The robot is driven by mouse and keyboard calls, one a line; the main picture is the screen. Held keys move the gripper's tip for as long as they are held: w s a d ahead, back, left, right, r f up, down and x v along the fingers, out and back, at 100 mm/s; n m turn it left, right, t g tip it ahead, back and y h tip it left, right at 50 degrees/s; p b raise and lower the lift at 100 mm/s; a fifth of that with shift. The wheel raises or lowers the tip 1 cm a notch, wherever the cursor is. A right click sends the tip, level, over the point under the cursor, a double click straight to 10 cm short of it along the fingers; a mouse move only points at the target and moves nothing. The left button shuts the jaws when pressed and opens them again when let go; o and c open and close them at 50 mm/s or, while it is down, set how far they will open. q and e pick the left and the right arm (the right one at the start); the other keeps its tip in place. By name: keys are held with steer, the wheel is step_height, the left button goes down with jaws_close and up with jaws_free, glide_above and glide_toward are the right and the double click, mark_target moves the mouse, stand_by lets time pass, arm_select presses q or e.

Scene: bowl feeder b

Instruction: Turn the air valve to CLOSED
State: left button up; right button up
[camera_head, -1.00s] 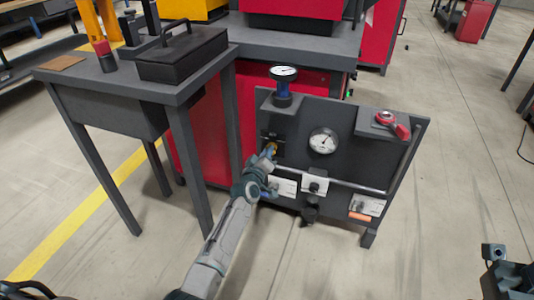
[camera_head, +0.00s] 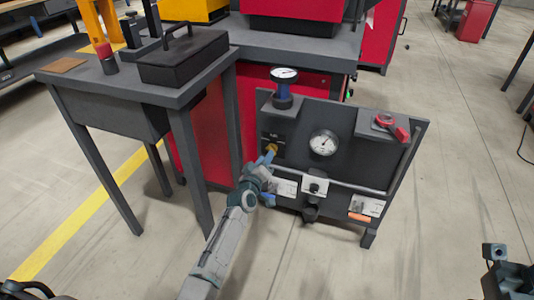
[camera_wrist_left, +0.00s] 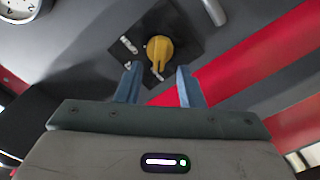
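The air valve is a yellow knob (camera_wrist_left: 160,50) on a dark plate with small white lettering, too small to read. In the left wrist view its narrower end points down the picture toward one of the markings. In the head view the knob (camera_head: 271,148) sits on the upper left of the dark panel (camera_head: 345,165). My left gripper (camera_wrist_left: 160,86) has its two blue fingers apart, with nothing between them. The knob lies just beyond the fingertips, about centred between them. In the head view the left gripper (camera_head: 268,161) is just below the knob.
The panel also carries a dial gauge (camera_head: 323,143), a blue regulator with a gauge on top (camera_head: 283,88), a red-handled part (camera_head: 391,125) and a rail (camera_head: 335,182). A dark table (camera_head: 105,84) with a black case (camera_head: 182,55) stands to the left.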

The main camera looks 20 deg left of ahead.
arm_select(q)
steer(key=s+p, duration=0.1)
steer(key=s, duration=0.6)
steer(key=shift+s+a, duration=0.15)
steer(key=shift+s, duration=0.25)
